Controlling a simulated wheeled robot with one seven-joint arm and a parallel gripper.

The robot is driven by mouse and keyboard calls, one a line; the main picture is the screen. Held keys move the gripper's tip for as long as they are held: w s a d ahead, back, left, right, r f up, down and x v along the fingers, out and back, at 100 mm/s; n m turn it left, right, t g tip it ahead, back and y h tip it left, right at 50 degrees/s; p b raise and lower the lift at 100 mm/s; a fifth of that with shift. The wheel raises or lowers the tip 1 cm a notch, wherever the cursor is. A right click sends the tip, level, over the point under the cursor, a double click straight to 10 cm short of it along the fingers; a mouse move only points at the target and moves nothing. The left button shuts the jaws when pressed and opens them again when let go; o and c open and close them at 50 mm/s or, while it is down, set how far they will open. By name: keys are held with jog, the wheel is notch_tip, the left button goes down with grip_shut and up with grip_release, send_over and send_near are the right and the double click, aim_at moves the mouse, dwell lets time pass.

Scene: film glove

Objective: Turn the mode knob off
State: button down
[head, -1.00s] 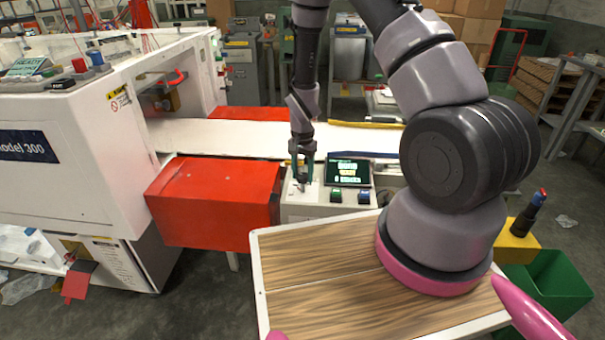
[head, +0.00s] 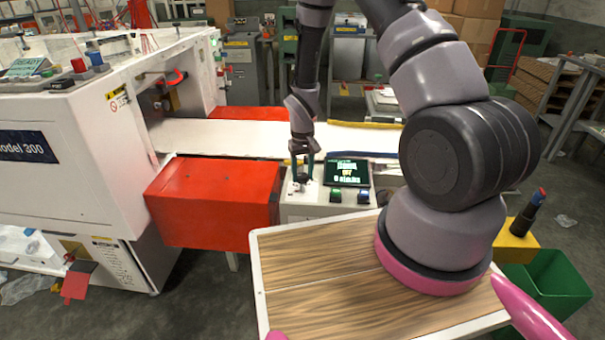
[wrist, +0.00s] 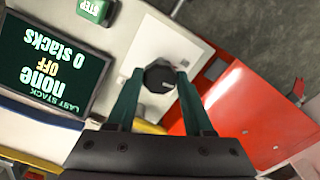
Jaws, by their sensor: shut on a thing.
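The mode knob (wrist: 160,77) is a small dark round knob with a pale mark, on a light plate of the control panel. My gripper (wrist: 159,84) points down at it, with a green finger on either side, shut on the knob. In the head view my gripper (head: 302,178) is at the left part of the control panel (head: 312,210), and the knob is mostly hidden there. The panel's screen (wrist: 45,62) shows upside down in the wrist view and reads "LAST STACK none OFF 0 stacks".
A green STEP button (wrist: 94,8) and a blue button (head: 363,197) sit on the panel. A red box (head: 215,205) stands left of it, beside the white machine (head: 60,150). A white belt (head: 240,138) runs behind. A wood-topped surface (head: 330,290) lies in front.

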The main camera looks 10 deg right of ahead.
aim_at(303, 175)
jog(key=shift+n, duration=0.3)
jog(key=shift+c, duration=1.4)
grip_release()
notch_tip(303, 175, up, 11)
jog(key=shift+f, duration=0.1)
